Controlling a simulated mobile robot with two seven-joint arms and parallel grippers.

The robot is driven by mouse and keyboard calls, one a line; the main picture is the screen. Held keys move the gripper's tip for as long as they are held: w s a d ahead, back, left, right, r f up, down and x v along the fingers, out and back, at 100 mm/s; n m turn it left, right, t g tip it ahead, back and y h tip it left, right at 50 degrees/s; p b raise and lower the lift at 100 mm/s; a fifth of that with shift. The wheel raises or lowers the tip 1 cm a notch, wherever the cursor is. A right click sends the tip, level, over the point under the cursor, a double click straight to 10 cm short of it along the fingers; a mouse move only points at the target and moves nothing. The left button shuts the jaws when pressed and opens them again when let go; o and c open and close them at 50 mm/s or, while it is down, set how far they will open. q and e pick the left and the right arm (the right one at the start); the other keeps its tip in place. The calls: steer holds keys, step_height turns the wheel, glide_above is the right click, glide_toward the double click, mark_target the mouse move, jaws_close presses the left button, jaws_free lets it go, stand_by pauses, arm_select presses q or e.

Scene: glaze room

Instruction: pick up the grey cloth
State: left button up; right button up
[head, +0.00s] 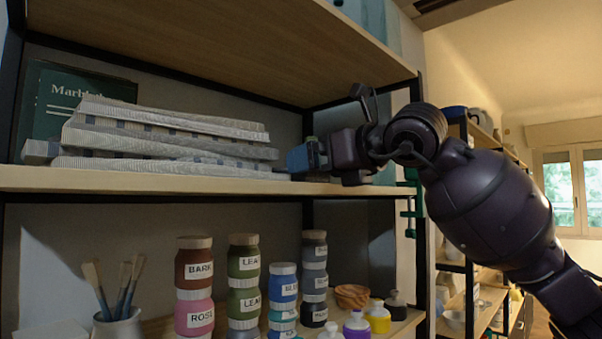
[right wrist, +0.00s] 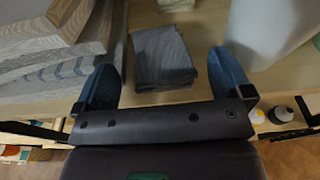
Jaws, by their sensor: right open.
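The grey cloth (right wrist: 162,57) shows in the right wrist view as a small dark grey folded stack lying on the wooden shelf board. My right gripper (right wrist: 164,70) is open, with its two blue fingers apart and the cloth ahead of and between them; no contact shows. In the head view the right gripper (head: 301,157) is just above the upper shelf board, at the right end of a striped stack. The cloth is hidden in the head view, behind the gripper or the stack. My left gripper is not in view.
A pile of pale striped slabs (head: 160,135) stands close left of the gripper. A pale rounded object (right wrist: 268,30) stands right of the cloth. A shelf board hangs above. The lower shelf holds labelled jars (head: 194,270), a brush pot (head: 118,325), a brown bowl (head: 352,296) and bottles.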

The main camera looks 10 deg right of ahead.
steer(key=p+x, duration=0.1)
steer(key=x, duration=0.2)
steer(key=shift+w+a, duration=0.25)
steer(key=c, duration=1)
steer(key=shift+c, duration=0.3)
steer(key=shift+d, duration=0.1)
